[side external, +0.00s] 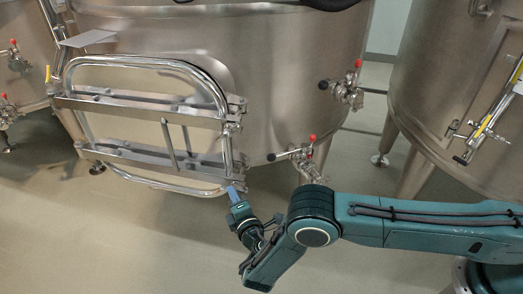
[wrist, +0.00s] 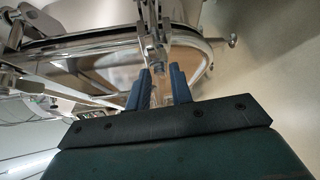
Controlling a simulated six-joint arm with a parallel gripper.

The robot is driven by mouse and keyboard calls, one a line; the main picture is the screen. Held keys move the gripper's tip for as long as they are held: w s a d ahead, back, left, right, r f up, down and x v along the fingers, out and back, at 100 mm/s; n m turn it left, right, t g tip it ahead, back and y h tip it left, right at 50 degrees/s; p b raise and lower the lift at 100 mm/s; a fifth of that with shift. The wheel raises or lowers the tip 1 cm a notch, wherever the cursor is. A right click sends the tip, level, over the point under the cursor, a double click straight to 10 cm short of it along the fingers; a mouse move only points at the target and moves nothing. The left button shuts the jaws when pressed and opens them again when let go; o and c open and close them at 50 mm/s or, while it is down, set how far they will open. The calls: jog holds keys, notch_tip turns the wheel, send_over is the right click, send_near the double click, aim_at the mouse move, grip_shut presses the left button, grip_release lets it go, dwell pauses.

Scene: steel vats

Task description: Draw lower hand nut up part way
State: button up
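The vat's door (side external: 150,115) is a rounded rectangular steel hatch with two horizontal bars across it. Clamp hardware (side external: 232,125) runs down its right edge. My gripper (side external: 233,188) is just below the lower right corner of the door, blue fingers pointing up. In the wrist view, my gripper (wrist: 159,78) has its two blue fingers apart, just under a steel fork-like bracket (wrist: 153,40). Narrow bright metal shows between the fingers; I cannot tell whether it is the lower hand nut or its rod. No contact with either finger is clear.
The steel vat (side external: 270,80) fills the middle. Valves with red knobs (side external: 312,138) stick out right of the door, above my forearm. Another vat (side external: 450,90) stands at the right. The floor (side external: 110,240) below the door is clear.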

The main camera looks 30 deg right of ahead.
jog(key=s+a, duration=0.4)
jog(key=s, duration=0.1)
jog(key=shift+a, duration=0.4)
dwell(0.5)
jog(key=shift+w+r, duration=0.1)
